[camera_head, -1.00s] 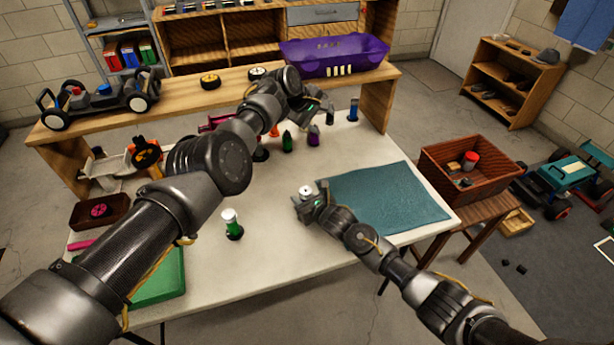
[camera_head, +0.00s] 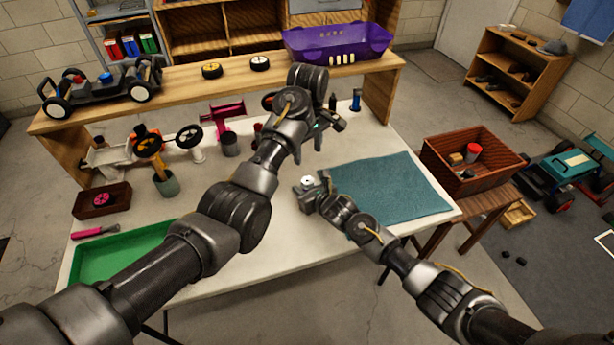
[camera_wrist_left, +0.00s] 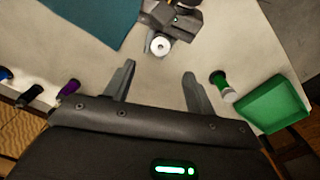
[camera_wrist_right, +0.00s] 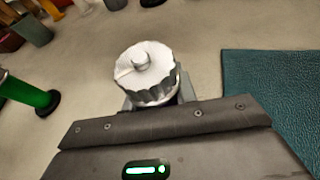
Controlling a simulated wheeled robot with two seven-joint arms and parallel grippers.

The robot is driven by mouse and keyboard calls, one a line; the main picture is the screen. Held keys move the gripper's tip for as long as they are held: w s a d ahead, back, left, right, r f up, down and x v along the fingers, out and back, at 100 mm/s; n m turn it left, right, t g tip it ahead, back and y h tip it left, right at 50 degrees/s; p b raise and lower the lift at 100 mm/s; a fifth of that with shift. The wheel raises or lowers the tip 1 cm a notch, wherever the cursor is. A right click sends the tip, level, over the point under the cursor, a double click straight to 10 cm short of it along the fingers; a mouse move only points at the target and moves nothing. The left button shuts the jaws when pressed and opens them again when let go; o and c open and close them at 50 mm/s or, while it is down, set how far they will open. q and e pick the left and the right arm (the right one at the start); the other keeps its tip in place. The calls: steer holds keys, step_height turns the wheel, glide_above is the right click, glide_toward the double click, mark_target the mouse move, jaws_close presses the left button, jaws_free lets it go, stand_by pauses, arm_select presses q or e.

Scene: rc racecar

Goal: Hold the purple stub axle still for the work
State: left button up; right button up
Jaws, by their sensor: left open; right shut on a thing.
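My right gripper (camera_head: 309,190) is shut on a white-capped part (camera_head: 307,182) beside the blue-green mat. In the right wrist view the white ribbed cap (camera_wrist_right: 146,75) has a small metal pin on top. The body below the cap is hidden by the jaws, so I cannot tell its colour. My left gripper (camera_wrist_left: 158,72) is open and empty, above the table, with its fingers pointing toward the white cap (camera_wrist_left: 159,46) but apart from it. A separate purple-topped part (camera_wrist_left: 70,87) stands at the left of the left wrist view. It is hidden in the head view.
A blue-green mat (camera_head: 390,190) lies right of the right gripper. A green part with a white top (camera_wrist_left: 222,85) stands near the green tray (camera_wrist_left: 272,103). A brown crate (camera_head: 470,180) stands off the table's right side. My left arm covers the table's middle.

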mark_target(307, 179)
arm_select(q)
step_height(307, 179, down, 11)
steer(key=shift+a+r, duration=0.1)
steer(key=shift+r, duration=0.05)
steer(key=shift+c, duration=0.2)
steer(key=c, duration=0.9)
